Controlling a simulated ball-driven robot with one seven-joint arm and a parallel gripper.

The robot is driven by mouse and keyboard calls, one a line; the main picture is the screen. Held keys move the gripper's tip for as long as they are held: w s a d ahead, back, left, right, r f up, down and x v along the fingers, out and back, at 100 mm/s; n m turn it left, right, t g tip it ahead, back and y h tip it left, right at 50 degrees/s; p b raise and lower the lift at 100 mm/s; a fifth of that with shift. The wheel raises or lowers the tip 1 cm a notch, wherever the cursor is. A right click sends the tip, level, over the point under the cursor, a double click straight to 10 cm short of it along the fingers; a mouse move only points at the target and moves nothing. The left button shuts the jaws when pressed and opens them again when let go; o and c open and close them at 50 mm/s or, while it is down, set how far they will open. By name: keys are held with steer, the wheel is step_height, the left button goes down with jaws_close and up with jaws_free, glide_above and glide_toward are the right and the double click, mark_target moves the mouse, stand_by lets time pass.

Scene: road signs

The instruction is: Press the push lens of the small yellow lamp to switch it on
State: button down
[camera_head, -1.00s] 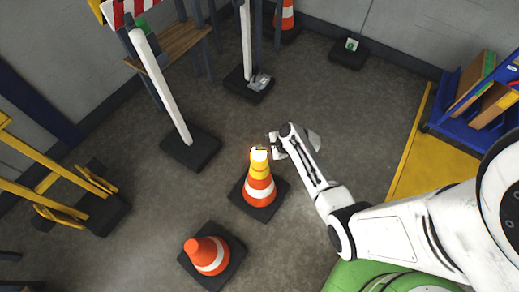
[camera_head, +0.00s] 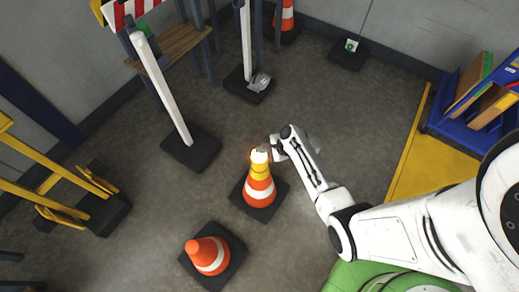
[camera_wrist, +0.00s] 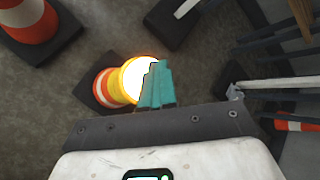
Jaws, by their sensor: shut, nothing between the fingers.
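The small yellow lamp (camera_head: 260,170) sits on top of an orange and white cone (camera_head: 259,190) in the middle of the head view. In the wrist view its round lens (camera_wrist: 132,80) glows bright white with a yellow rim, so it looks lit. My gripper (camera_wrist: 158,66) is shut and empty, its teal fingers together over the right part of the lens. In the head view my gripper (camera_head: 266,151) is at the lamp's top from the right. I cannot tell whether the fingertips touch the lens; they hide part of it.
A second cone (camera_head: 208,255) on a black base stands at the front left. A white post (camera_head: 161,88) on a black base stands behind left. A yellow barrier (camera_head: 50,190) is at the left. A blue shelf (camera_head: 462,118) stands at the right. Grey floor (camera_head: 330,90) behind is clear.

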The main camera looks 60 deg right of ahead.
mark_target(262, 155)
steer(key=shift+s+a+r+p, duration=0.45)
steer(key=shift+s+p, duration=0.1)
steer(key=shift+p, duration=0.25)
steer(key=r+p, duration=0.3)
steer(key=shift+w+d+r, duration=0.2)
steer(key=shift+w+r, duration=0.05)
steer(key=shift+r, duration=0.1)
